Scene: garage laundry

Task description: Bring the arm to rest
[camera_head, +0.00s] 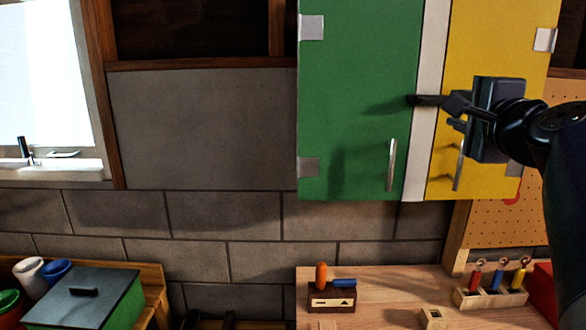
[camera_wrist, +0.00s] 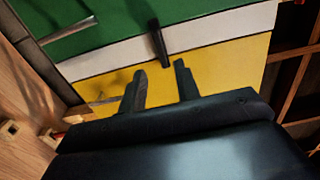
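My gripper (camera_head: 452,114) is raised at the right in the head view, in front of the yellow cabinet door (camera_head: 490,40). In the wrist view, the two fingers of my gripper (camera_wrist: 160,68) stand apart with nothing between them. A dark bar (camera_wrist: 157,42) lies across the white strip (camera_wrist: 215,35) just beyond the fingertips. The bar also shows in the head view (camera_head: 424,100), close to the fingers; whether they touch cannot be told. The green door (camera_head: 350,80) and the yellow door look closed. Part of the yellow door is hidden behind my gripper and arm.
Below is a wooden bench (camera_head: 385,285) with a brown block (camera_head: 331,296) and a holder of coloured tools (camera_head: 490,298). A green box with a dark lid (camera_head: 85,295) stands at lower left. The grey wall area (camera_head: 200,130) left of the cabinet is clear.

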